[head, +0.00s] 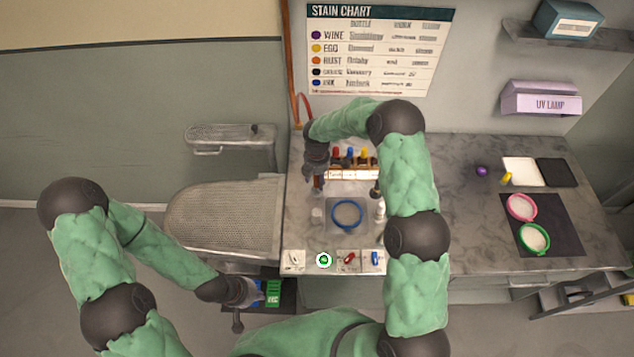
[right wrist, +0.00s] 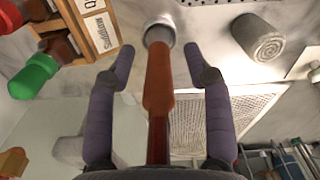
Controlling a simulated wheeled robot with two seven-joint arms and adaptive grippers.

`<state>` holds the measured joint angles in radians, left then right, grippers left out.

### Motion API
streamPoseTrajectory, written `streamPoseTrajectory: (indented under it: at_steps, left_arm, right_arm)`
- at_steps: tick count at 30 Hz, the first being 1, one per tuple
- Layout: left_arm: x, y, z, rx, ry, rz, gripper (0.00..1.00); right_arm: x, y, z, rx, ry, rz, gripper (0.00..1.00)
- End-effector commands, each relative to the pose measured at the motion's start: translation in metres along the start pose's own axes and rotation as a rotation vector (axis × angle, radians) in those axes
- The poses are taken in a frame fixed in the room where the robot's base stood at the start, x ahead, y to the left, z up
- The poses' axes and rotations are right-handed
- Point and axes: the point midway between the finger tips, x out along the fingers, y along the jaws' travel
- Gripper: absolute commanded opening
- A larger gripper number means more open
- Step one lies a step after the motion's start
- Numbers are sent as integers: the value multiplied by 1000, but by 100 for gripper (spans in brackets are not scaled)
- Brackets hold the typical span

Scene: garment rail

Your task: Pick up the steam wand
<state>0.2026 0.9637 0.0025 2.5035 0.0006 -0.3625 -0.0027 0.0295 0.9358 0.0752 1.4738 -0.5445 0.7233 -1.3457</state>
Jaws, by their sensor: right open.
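The steam wand (right wrist: 158,85) shows in the right wrist view as an orange-brown grip on a darker stem, with a pale round metal end at the top. My right gripper (right wrist: 160,58) is open. Its two fingers lie on either side of the wand, with a visible gap on both sides. In the head view my right gripper (head: 316,178) is at the left end of the marble counter, beside the bottle rack, and hides most of the wand. My left gripper (head: 238,312) is low, in front of the counter near a blue and green item; its jaws are too small to judge.
A wooden rack (head: 352,175) with coloured bottles stands close beside the right gripper. A blue ring (head: 348,214) lies on the counter (head: 450,190) in front. A perforated pressing board (head: 225,220) is to the left. A red hose (head: 303,110) hangs at the wall.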

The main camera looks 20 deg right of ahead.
Motion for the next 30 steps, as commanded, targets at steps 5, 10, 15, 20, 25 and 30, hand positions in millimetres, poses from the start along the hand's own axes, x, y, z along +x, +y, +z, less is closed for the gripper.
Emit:
streamPoseTrajectory:
  at_steps: [5,10,15,20,25,30]
  left_arm:
    - [-1,0,0,0,0,0,0]
    - [-1,0,0,0,0,0,0]
    - [-1,0,0,0,0,0,0]
    - [-1,0,0,0,0,0,0]
    - [-1,0,0,0,0,0,0]
    - [-1,0,0,0,0,0,0]
  right_arm:
    - [20,0,0,-1,0,-1,51]
    - [23,0,0,-1,0,2,51]
    - [23,0,0,0,0,1,37]
    - [23,0,0,0,0,1,0]
    - [22,0,0,0,0,2,0]
    - [22,0,0,0,0,2,0]
